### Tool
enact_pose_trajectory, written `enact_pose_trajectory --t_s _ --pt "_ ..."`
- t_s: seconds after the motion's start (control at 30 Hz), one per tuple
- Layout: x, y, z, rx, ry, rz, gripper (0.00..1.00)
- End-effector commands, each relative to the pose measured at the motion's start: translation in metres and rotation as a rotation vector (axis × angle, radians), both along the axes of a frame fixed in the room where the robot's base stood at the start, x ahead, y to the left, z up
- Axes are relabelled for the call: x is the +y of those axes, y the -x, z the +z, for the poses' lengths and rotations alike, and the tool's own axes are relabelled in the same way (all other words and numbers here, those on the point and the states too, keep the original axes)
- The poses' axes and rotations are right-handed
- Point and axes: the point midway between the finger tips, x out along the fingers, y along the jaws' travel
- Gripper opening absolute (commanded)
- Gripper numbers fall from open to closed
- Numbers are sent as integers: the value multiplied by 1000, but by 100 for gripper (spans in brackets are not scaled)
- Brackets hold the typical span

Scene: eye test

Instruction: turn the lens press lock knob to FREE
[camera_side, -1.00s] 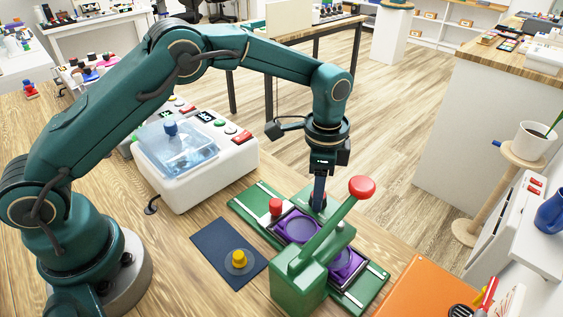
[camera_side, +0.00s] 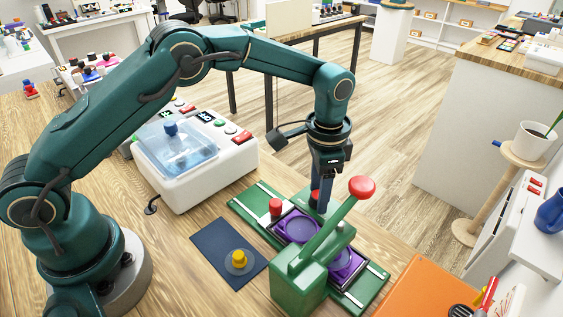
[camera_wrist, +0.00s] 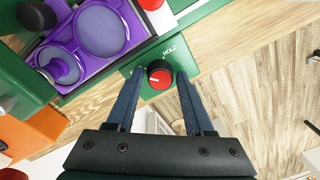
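The lens press (camera_side: 297,280) is green, with a raised lever ending in a red ball (camera_side: 362,187). Its lock knob (camera_wrist: 159,76) is round and red with a short white mark, on a green plate lettered HOLD above it in the wrist view. The mark points to the left, away from HOLD; FREE is not readable. My gripper (camera_wrist: 157,74) is open, one finger on each side of the knob, with a visible gap on both sides. In the side view my gripper (camera_side: 322,204) points down at the press's far edge and mostly hides the knob.
A purple lens holder (camera_side: 298,228) sits on the press, beside a red-topped post (camera_side: 276,207). A dark blue mat (camera_side: 213,246) with a yellow-knobbed piece (camera_side: 239,260) lies left of the press. A white machine (camera_side: 195,183) stands behind.

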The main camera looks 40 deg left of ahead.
Motion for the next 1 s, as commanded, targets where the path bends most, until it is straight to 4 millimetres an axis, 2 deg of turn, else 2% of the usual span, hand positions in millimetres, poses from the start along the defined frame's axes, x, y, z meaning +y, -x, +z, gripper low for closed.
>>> enact_pose_trajectory --t_s 0.13,0.4,0.5,0.87,1.0 --pt "0 0 8 -1 1 0 52" --pt "-1 0 43 -4 2 0 52" --pt "-2 1 50 -2 0 0 52" --pt "0 0 54 -6 2 5 52" --pt "6 -7 84 -75 20 25 52"
